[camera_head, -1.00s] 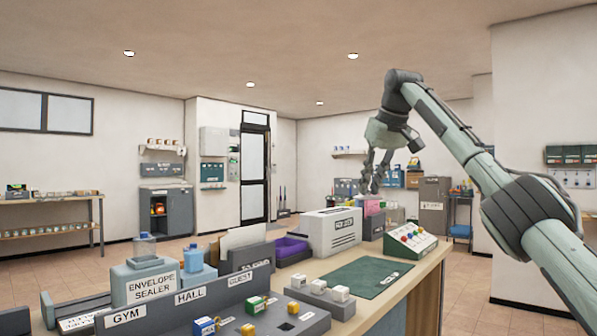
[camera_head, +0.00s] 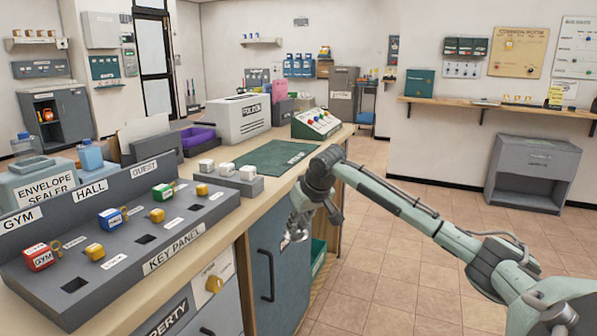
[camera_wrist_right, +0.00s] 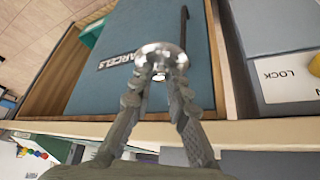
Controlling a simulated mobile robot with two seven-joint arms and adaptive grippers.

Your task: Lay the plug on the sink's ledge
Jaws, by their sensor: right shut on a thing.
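My right gripper (camera_head: 303,222) hangs low in front of the counter, beside the blue cabinet door. In the right wrist view its two fingers (camera_wrist_right: 162,78) are shut on the plug (camera_wrist_right: 162,52), a shiny round silver piece at the fingertips. The plug (camera_head: 296,238) shows small and bright below the gripper in the head view. I see no sink or sink ledge in either view. My left gripper is not in view.
The counter holds the key panel (camera_head: 180,232), a green mat (camera_head: 270,158), a white box machine (camera_head: 240,118) and a button console (camera_head: 317,122). A blue PARCELS door (camera_wrist_right: 112,40) is close to the gripper. Tiled floor (camera_head: 400,275) lies open to the right.

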